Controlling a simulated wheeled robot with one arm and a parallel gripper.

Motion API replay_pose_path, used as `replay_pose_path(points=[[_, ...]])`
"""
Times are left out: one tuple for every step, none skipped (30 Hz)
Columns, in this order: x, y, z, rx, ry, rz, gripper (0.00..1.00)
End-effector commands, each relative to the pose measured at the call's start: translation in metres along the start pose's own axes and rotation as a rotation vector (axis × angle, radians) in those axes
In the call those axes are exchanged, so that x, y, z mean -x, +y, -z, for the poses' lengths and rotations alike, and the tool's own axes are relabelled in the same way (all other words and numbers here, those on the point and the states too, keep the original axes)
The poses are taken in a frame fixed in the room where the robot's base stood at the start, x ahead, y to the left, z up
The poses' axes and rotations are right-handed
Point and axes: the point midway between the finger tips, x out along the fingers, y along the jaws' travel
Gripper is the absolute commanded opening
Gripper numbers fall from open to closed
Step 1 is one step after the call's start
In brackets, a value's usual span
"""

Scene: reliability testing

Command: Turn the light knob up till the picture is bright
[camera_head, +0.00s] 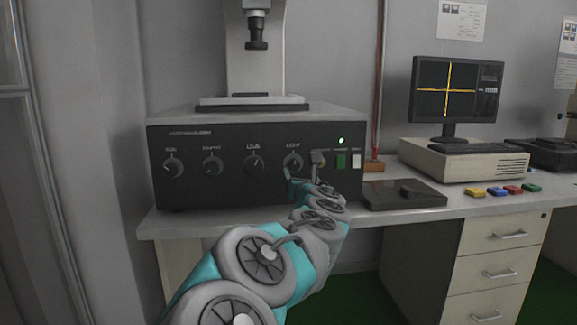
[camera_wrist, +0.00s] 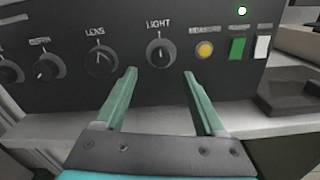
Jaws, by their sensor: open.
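The light knob (camera_wrist: 160,53) is a round black knob on the dark front panel, under the label LIGHT. In the wrist view its white mark points roughly straight up. It also shows in the head view (camera_head: 293,161), just above my gripper. My gripper (camera_wrist: 160,73) is open and empty, its two green fingers pointing at the panel, one low on each side of the knob. The fingers look apart from the knob; the exact gap is hard to tell. The monitor (camera_head: 456,88) at the right shows yellow-orange crossed lines on a dark screen.
The lens knob (camera_wrist: 101,58) and other knobs sit left of the light knob. A yellow button (camera_wrist: 204,50), a green switch (camera_wrist: 237,48) and a white switch (camera_wrist: 262,47) sit to its right. A black pad (camera_head: 404,194) lies on the bench right of the console.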

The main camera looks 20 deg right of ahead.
Motion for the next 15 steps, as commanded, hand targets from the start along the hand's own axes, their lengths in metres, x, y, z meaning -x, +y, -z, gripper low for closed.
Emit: replay_pose_path(points=[[-0.004,0.000,0.001,0.001,0.002,0.000,0.72],[-0.006,0.000,0.001,0.000,0.002,0.000,0.72],[-0.010,-0.001,0.001,-0.003,0.003,0.002,0.72],[-0.014,-0.002,0.001,-0.004,0.003,0.003,0.72],[-0.018,-0.002,0.001,-0.005,0.002,0.004,0.72],[-0.023,-0.002,0.000,-0.005,0.001,0.004,0.72],[-0.027,-0.002,-0.001,-0.006,0.000,0.003,0.72],[-0.032,0.000,-0.001,-0.006,0.000,0.001,0.72],[-0.037,0.000,-0.001,-0.005,0.000,-0.001,0.72],[-0.041,0.000,0.000,-0.006,0.001,0.000,0.72],[-0.045,-0.001,0.001,-0.007,0.001,0.001,0.72],[-0.050,-0.002,0.001,-0.007,0.001,0.002,0.72],[-0.054,-0.002,0.000,-0.007,0.001,0.002,0.72],[-0.057,-0.001,0.000,-0.007,0.000,0.001,0.72],[-0.061,-0.001,-0.001,-0.007,-0.001,0.001,0.72]])
